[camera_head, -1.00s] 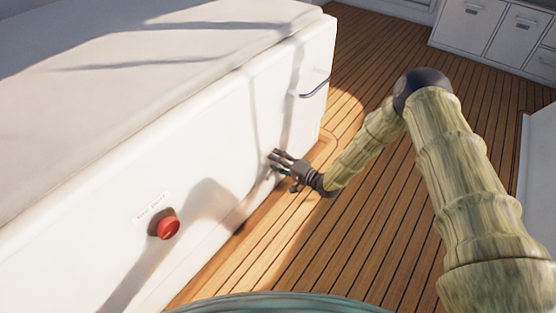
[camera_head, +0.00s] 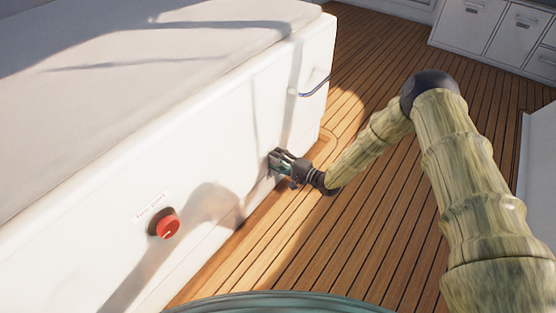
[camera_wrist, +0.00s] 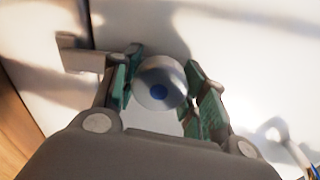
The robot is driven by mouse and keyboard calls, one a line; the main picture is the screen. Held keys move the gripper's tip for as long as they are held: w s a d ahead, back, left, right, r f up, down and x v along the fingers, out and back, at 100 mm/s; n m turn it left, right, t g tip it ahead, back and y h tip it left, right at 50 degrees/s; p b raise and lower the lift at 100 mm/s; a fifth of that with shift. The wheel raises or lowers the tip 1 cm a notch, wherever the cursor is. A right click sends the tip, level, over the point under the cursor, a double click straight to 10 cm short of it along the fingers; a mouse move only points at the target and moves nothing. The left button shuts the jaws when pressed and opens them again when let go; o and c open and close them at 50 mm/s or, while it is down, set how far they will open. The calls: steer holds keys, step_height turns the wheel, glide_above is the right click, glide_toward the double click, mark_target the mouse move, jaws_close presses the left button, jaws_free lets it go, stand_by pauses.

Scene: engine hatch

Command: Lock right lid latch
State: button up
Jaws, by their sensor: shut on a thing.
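My gripper (camera_head: 274,160) is at the right part of the white box's front face, low near the deck. In the wrist view its green-padded fingers (camera_wrist: 163,80) are on either side of a round grey knob with a blue centre (camera_wrist: 160,78), and they are shut on it. I take this knob for the right lid latch; its lock state cannot be told. In the head view the gripper hides the knob. The white box (camera_head: 110,220) has a pale lid top (camera_head: 150,90).
A red round knob (camera_head: 166,226) with a small label sits on the front face at left. A thin blue handle (camera_head: 314,88) is near the box's right end. The wooden deck (camera_head: 290,240) is clear in front. White cabinets (camera_head: 490,30) stand at the far right.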

steer(key=shift+d+f, duration=0.1)
steer(key=o, duration=1)
steer(key=shift+o, duration=0.2)
steer(key=v, duration=1.2)
